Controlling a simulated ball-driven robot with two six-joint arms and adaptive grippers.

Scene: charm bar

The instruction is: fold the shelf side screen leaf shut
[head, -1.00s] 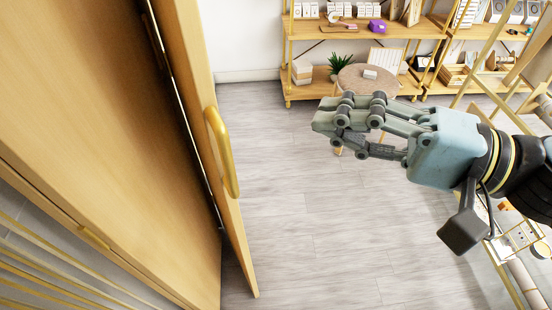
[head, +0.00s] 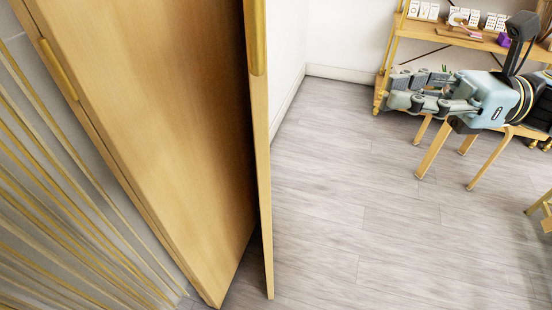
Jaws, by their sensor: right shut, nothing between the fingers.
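The side screen shows at the left as tall light-wood panels. A broad panel (head: 160,120) faces me, and a narrow leaf (head: 263,190) stands almost edge-on at its right, with a dark gap between them. The leaf carries a gold handle (head: 258,40) near the top of the picture. My right gripper (head: 392,90) is shut and empty. It points left over the floor, to the right of the leaf and clear of it. My left gripper is out of view.
Gold rods (head: 60,190) run along the far left. A wooden shelf (head: 455,35) with goods and a wooden-legged stool (head: 432,150) stand at the upper right. The grey floor (head: 370,220) between is clear.

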